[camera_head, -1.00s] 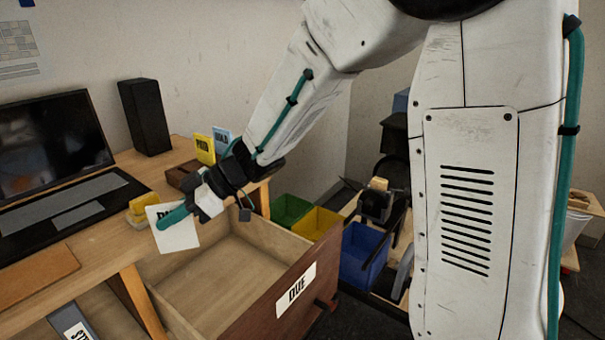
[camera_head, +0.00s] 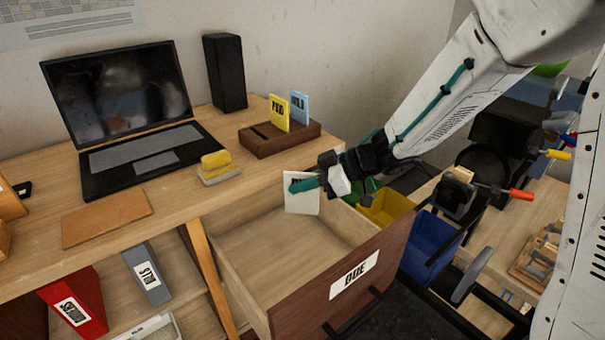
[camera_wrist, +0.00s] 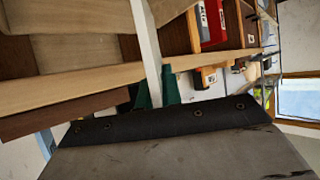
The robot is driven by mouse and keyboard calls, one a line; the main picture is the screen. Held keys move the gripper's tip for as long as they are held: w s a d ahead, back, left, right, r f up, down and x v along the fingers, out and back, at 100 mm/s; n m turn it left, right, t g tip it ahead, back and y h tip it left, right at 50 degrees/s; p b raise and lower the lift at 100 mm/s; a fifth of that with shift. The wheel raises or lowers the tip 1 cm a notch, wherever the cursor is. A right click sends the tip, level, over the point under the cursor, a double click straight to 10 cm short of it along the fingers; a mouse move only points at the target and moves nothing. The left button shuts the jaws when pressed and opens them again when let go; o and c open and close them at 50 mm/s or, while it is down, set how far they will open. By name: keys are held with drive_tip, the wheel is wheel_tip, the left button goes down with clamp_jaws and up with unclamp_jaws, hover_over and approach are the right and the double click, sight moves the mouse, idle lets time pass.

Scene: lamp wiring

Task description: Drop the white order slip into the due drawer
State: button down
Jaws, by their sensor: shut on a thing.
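The white order slip (camera_head: 302,203) hangs upright from my gripper (camera_head: 300,186), in front of the desk edge and over the back part of the open drawer in the head view. The gripper's teal fingers are shut on its upper part, hiding most of its print. The drawer, labelled DUE (camera_head: 355,274), is pulled out, and its visible floor is bare. In the wrist view a thin white strip, which looks like the slip edge-on (camera_wrist: 147,45), runs up from between the teal fingers (camera_wrist: 156,90). I cannot tell how high the slip is above the drawer floor.
The desk (camera_head: 180,220) holds a laptop (camera_head: 125,110), a speaker (camera_head: 225,72), a yellow-topped block (camera_head: 217,168) and a wooden holder (camera_head: 260,142) with yellow and blue cards. Yellow (camera_head: 385,208) and blue (camera_head: 430,240) bins stand right of the drawer. Binders sit below the desk.

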drive_tip(key=shift+f, duration=0.2)
drive_tip(key=c, duration=1.5)
unclamp_jaws()
drive_tip(key=shift+d, duration=0.15)
drive_tip(key=v, duration=0.7)
drive_tip(key=shift+d+r, duration=0.2)
drive_tip(key=shift+d, duration=0.05)
